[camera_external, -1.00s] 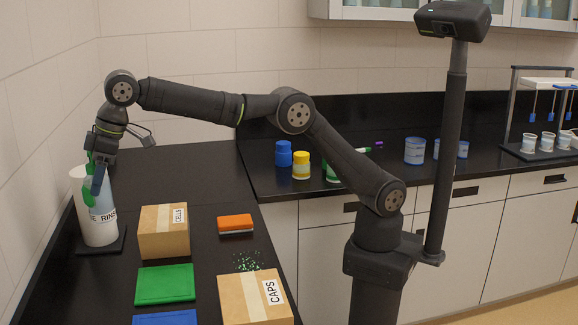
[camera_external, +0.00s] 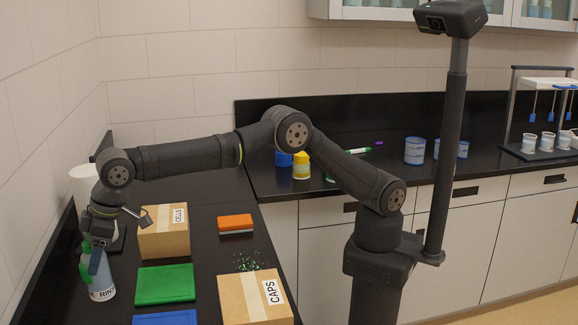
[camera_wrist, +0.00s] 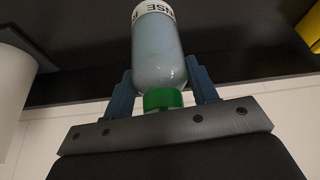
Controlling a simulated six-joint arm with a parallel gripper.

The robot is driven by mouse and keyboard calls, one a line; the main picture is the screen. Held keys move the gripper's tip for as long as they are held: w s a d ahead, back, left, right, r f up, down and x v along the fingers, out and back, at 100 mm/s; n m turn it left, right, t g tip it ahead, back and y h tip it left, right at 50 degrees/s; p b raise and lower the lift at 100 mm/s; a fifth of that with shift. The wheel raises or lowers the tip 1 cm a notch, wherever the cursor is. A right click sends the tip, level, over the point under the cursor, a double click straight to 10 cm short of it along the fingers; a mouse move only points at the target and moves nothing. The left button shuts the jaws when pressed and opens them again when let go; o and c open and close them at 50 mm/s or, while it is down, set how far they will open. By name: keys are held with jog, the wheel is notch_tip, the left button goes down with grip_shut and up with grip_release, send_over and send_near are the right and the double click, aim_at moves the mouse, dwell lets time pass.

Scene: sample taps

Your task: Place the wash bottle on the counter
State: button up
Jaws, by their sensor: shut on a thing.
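The wash bottle (camera_external: 102,284) is pale blue-grey with a "RINSE" label. It stands about upright at the left side of the black counter (camera_external: 190,255), left of the green flat pad. I cannot tell whether its base touches the counter. My gripper (camera_external: 97,260) is shut on the bottle from above. In the wrist view, the bottle (camera_wrist: 158,55) sits between the two blue fingers of my gripper (camera_wrist: 160,88), with its green cap (camera_wrist: 162,99) towards the palm. The bottle's upper part is mostly hidden by the fingers in the external view.
A white roll (camera_external: 83,182) on a dark base stands behind my gripper. The CELLS box (camera_external: 163,238), green pad (camera_external: 165,284), blue pad (camera_external: 165,319), CAPS box (camera_external: 250,300) and orange-topped block (camera_external: 235,223) lie to the right. Green-white bits (camera_external: 247,262) are scattered near the CAPS box.

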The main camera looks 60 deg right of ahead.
aim_at(94, 286)
jog(key=shift+s+a+f, duration=0.4)
jog(key=shift+a+f, duration=0.05)
jog(key=shift+a, duration=0.2)
jog(key=shift+s+a+f, duration=0.4)
jog(key=shift+a, duration=0.2)
jog(key=shift+f, duration=1.95)
jog(key=shift+f, duration=0.1)
jog(key=o, duration=1.5)
jog(key=shift+f, duration=0.1)
jog(key=shift+c, duration=0.2)
jog(key=v, duration=1.2)
